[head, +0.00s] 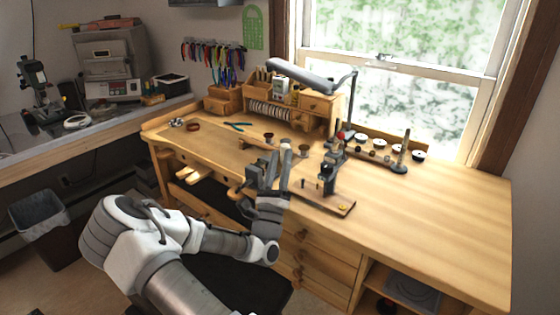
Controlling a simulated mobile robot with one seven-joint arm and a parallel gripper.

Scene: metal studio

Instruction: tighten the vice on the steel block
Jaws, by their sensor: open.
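My gripper (272,164) is at the front edge of the wooden workbench, fingers pointing up and apart. I see nothing held between them. A dark grey upright metal device (333,165), which may be the vice, stands just right of my gripper on a dark board (335,204). I cannot make out its jaws or handle. I cannot pick out the steel block; it is too small or hidden. Part of the bench edge behind my gripper is hidden.
The workbench (440,205) has clear room on its right. A desk lamp (305,75) arches over the back. Pliers (238,126) and small cups (285,145) lie behind my gripper. Several small pots (379,144) stand on a rack by the window. Drawers (305,236) are below.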

